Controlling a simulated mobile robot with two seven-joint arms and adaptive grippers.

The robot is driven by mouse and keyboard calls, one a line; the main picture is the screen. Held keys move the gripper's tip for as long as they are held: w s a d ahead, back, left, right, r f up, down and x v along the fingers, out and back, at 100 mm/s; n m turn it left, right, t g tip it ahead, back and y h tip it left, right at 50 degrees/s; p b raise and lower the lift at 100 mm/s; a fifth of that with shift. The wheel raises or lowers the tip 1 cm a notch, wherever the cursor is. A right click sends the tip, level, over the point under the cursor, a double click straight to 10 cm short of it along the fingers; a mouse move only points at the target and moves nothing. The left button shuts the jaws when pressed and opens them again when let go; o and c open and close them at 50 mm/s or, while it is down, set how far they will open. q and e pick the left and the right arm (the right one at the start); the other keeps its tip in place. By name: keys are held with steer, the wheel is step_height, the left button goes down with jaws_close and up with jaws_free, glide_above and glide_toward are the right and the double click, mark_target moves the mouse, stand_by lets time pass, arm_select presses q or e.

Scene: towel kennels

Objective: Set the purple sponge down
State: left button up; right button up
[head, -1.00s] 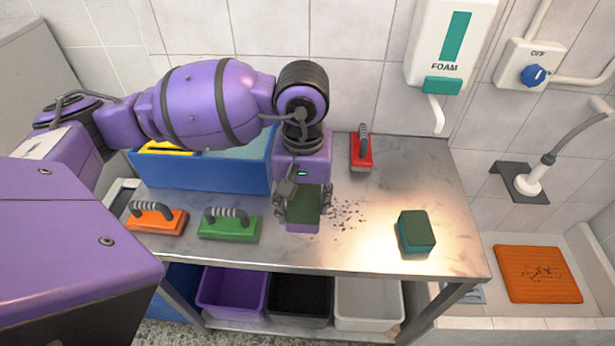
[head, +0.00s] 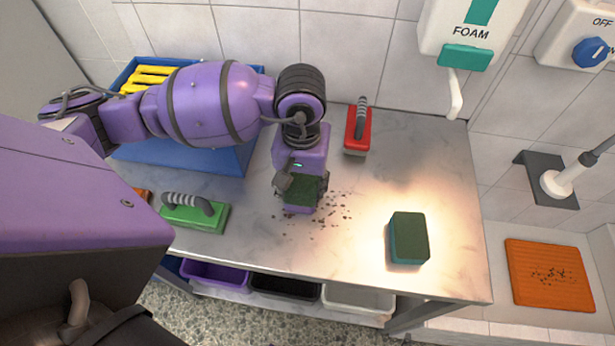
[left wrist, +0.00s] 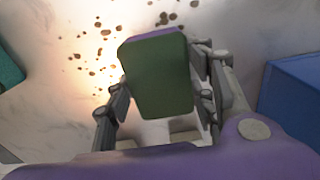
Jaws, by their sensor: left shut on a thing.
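The purple sponge (head: 299,209) has a dark green scrubbing face. My left gripper (head: 303,186) is shut on it over the metal table (head: 350,220), beside scattered dark crumbs. In the left wrist view the sponge (left wrist: 158,75) sits between the two fingers of the gripper (left wrist: 163,92), its green face toward the camera and a purple strip at its far edge. I cannot tell whether its underside touches the table. My right gripper is not in view.
A teal sponge with a green top (head: 408,238) lies on the right. A red-based brush (head: 357,140) stands at the back, a green brush (head: 195,214) at the left. A blue bin (head: 205,158) is behind my arm. Table between the crumbs and teal sponge is clear.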

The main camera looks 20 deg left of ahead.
arm_select(q)
steer(key=shift+s+r, duration=0.25)
steer(key=shift+s, duration=0.1)
steer(key=shift+w+f, duration=0.1)
steer(key=shift+f, duration=0.2)
steer(key=o, duration=0.8)
steer(key=shift+c, duration=0.2)
steer(key=shift+r, duration=0.1)
